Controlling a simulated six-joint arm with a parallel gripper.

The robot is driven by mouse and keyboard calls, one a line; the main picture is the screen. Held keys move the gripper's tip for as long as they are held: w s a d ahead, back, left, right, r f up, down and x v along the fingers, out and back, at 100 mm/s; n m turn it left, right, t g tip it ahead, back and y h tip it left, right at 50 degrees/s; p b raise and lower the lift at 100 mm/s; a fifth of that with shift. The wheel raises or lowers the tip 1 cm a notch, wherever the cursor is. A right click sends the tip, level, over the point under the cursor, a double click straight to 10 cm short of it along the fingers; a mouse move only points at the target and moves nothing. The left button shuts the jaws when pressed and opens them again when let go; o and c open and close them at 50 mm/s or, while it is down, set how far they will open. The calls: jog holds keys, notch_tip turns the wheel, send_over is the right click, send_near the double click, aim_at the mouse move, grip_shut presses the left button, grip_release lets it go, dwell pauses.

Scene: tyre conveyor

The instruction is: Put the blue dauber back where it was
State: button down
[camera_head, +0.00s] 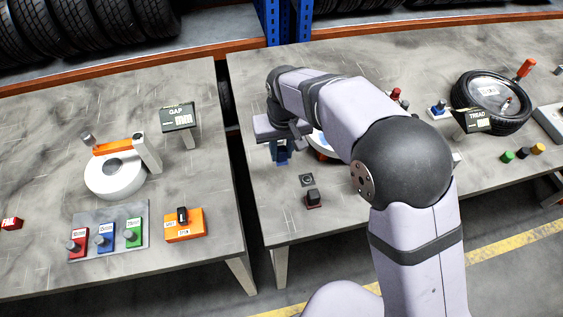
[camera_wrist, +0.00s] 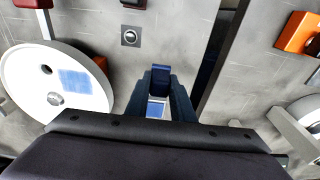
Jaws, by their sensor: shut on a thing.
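My gripper (camera_wrist: 160,97) is shut on the blue dauber (camera_wrist: 159,78), which shows between its two fingers in the wrist view. In the head view, my gripper (camera_head: 280,140) hangs over the left part of the right table, and the blue dauber (camera_head: 281,155) shows below it, partly hidden. A small square plate with a round mark (camera_head: 307,180) lies on the table nearer the front; it also shows in the wrist view (camera_wrist: 131,36). A white disc (camera_wrist: 91,101) with a blue patch on top stands left of the dauber in the wrist view; my arm mostly hides it in the head view.
A dark block with a red part (camera_head: 313,200) stands in front of the square plate. The left table (camera_head: 50,140), across a narrow gap, holds red, blue and green blocks on a grey plate (camera_head: 111,212). A tyre (camera_head: 519,122) lies at the far right.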

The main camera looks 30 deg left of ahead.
aim_at(282, 160)
jog(key=shift+f+p, duration=0.8)
jog(key=shift+f, duration=2.15)
jog(key=shift+f, duration=0.15)
jog(key=c, duration=1.5)
grip_release()
jog(key=shift+c, duration=0.2)
jog(key=r+b, duration=0.1)
jog(key=r, duration=0.3)
jog(key=r+b, duration=0.1)
jog(key=r, duration=0.3)
jog(key=s+d+r, duration=0.1)
jog(key=r, duration=0.3)
jog(key=shift+r+b, duration=0.15)
jog(key=shift+b, duration=0.25)
